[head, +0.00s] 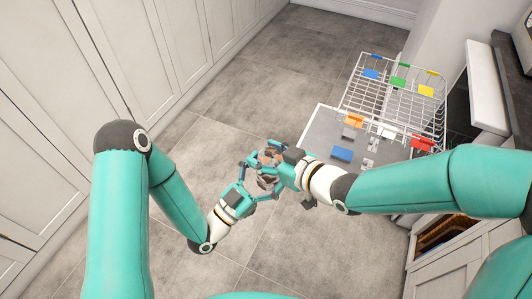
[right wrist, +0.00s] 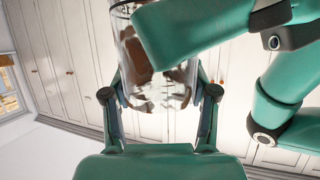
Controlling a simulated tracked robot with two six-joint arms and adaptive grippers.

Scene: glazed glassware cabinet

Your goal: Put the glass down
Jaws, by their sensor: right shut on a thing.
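The glass (head: 268,168) is a clear vessel with brown patches showing on it or through it. It is held up between my two grippers in the head view, above the grey floor. My right gripper (head: 272,158) is shut on it. In the right wrist view the glass (right wrist: 160,88) stands between the two fingers, and a teal arm link covers part of it. My left gripper (head: 256,180) is close against the glass from the lower left, its fingers spread beside it. Whether they press on the glass is not clear. The glass's base is hidden in the head view.
A wire rack (head: 398,88) with coloured clips stands at the right, beside a grey board (head: 318,138) holding a blue block (head: 342,154) and small grey pieces. White cabinets (head: 185,40) line the left. An opening with brown contents (head: 440,236) is at lower right. The tiled floor is clear.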

